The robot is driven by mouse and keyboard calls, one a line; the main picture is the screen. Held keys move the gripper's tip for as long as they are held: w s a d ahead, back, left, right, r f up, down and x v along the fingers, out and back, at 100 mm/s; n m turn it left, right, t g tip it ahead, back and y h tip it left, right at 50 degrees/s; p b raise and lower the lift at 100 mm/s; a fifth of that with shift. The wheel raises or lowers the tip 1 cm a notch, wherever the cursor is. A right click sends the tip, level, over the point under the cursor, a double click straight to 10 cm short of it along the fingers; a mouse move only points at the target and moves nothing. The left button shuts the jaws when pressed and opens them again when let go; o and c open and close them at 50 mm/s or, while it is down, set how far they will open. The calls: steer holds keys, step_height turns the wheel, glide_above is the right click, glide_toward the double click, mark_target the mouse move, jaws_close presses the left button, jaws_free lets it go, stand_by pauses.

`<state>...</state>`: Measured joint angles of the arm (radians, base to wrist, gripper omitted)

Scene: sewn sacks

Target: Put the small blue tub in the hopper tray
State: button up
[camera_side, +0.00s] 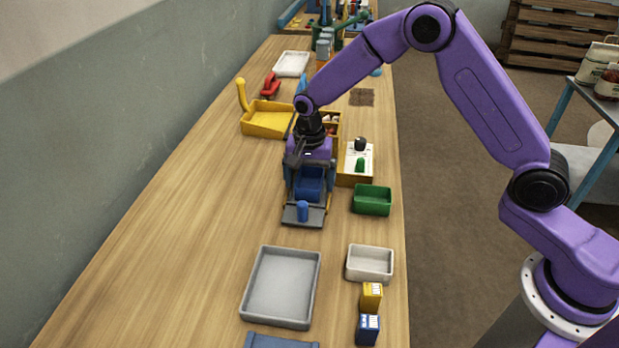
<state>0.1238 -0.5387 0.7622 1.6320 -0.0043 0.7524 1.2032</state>
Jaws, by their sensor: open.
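A small blue tub-like box (310,183) sits between the uprights of a blue and grey stand (289,216), directly under my gripper. I cannot tell whether it is a loose tub or part of the stand. My gripper (308,166) points down just above or around the box's top. The jaws are open, and their fingertips are partly lost against the blue parts. A short blue cylinder (303,211) stands on the stand's grey front plate. A large grey tray (281,287) lies empty in front of the stand. Which thing is the hopper tray is not clear.
A green tub (373,200), a small pale tray (370,263), a yellow box (371,296) and a blue box (367,329) line the right edge. A yellow scoop-like tray (266,119) and a white tray (292,64) lie farther back. The bench's left side is clear.

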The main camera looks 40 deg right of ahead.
step_height(320, 180, up, 12)
steer(key=s+d+r+n, duration=0.1)
steer(key=s+r+n, duration=0.1)
steer(key=s+n, duration=0.5)
steer(key=s+r+n, duration=0.2)
steer(key=s+n, duration=0.2)
steer(key=s, duration=0.7)
steer(key=s+d+f+n, duration=0.1)
steer(key=s+d+n, duration=0.3)
steer(key=s, duration=0.4)
steer(key=s+d+f+n, duration=0.1)
steer(key=s+d+n, duration=0.4)
steer(key=s, duration=0.4)
steer(key=shift+s+f+n, duration=0.2)
steer(key=shift+s+n, duration=0.1)
steer(key=shift+n, duration=0.5)
